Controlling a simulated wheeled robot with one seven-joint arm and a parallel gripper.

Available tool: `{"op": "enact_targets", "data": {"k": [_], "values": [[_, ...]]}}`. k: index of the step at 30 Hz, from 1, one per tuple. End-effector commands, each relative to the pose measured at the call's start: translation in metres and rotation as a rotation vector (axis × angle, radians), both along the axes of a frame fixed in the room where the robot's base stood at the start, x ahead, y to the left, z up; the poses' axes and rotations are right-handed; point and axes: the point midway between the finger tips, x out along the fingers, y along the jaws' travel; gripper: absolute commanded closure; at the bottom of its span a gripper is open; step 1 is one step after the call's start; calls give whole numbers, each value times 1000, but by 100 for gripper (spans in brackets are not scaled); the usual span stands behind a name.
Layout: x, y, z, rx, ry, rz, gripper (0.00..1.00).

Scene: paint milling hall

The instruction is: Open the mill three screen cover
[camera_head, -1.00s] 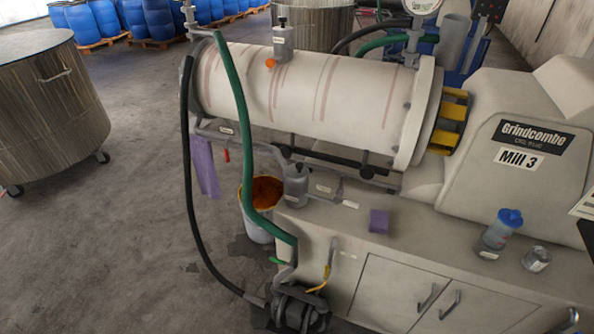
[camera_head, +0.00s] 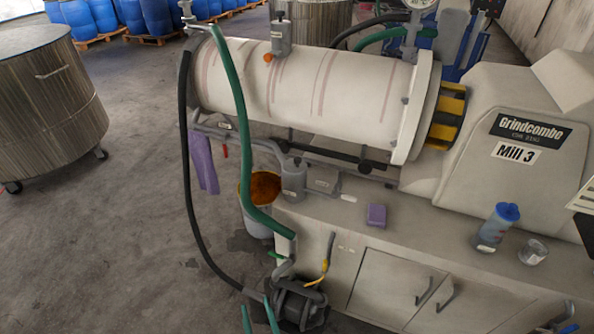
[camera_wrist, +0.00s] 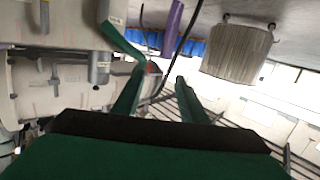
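Mill 3 (camera_head: 517,150) stands at the right, with its pale horizontal cylinder (camera_head: 300,90) reaching left. A small grey fitting (camera_head: 281,38) with an orange knob sits on top of the cylinder. The cylinder's left end is partly behind the green hose (camera_head: 238,110). I cannot tell which part is the screen cover.
A black hose (camera_head: 186,170) hangs in front, down to the pump (camera_head: 299,303). A bucket of orange paint (camera_head: 265,187) stands beside the cabinet. A purple block (camera_head: 376,215), a blue-capped bottle (camera_head: 497,228) and a clear jar (camera_head: 533,252) stand on the worktop. Floor at left is open before a drum (camera_head: 50,110).

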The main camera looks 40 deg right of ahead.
Motion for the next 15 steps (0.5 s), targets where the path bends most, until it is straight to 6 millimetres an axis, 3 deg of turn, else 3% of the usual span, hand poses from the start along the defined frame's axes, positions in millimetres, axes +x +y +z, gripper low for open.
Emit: {"op": "enact_targets", "data": {"k": [1,8,15], "values": [[17,-14,5,-5,-14,-20,61],[84,-76,26,-14,-43,-103,61],[143,-152,66,-17,-76,-195,61]]}}
